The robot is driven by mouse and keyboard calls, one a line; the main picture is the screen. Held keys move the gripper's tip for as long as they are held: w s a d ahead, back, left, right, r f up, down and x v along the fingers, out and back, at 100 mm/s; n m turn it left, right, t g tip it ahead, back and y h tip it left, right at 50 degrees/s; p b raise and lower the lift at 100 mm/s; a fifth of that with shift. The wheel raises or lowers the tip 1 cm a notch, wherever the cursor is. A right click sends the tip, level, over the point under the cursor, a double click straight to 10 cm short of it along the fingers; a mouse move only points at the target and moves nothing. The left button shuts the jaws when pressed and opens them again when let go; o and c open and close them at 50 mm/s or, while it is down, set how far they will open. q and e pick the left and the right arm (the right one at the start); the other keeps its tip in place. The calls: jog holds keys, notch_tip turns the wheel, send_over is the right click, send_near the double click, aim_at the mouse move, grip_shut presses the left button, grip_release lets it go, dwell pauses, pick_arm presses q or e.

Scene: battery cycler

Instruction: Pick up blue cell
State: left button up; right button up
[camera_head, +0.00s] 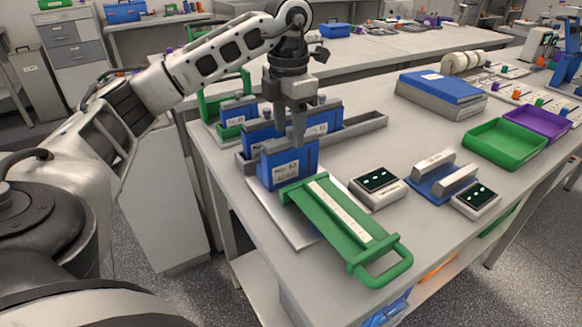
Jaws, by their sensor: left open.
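Several blue cells stand upright around a long grey rack. The front blue cell (286,172), with a white label on its face, stands at the near side of the rack, next to the end of a green handled frame (345,228). Other blue cells (322,117) stand behind it, partly hidden by my gripper. My left gripper (298,138) points straight down, open, with its fingers at the top edge of the front blue cell. I cannot tell whether they touch it or straddle it. My right gripper is not in view.
The grey rack (364,125) extends right. Two small devices with dark screens (376,180) and a blue-and-grey fixture (442,180) stand to the right. Green (503,146) and purple (541,122) trays and a blue block (440,87) lie farther off. The table middle is clear.

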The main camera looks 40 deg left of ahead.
aim_at(291, 149)
pick_arm(q)
jog(key=shift+w+d+f, duration=0.1)
jog(key=shift+f, duration=1.35)
jog(key=shift+w+d+f, duration=0.1)
jog(key=shift+f, duration=1.35)
jog(key=shift+r, duration=0.1)
grip_shut()
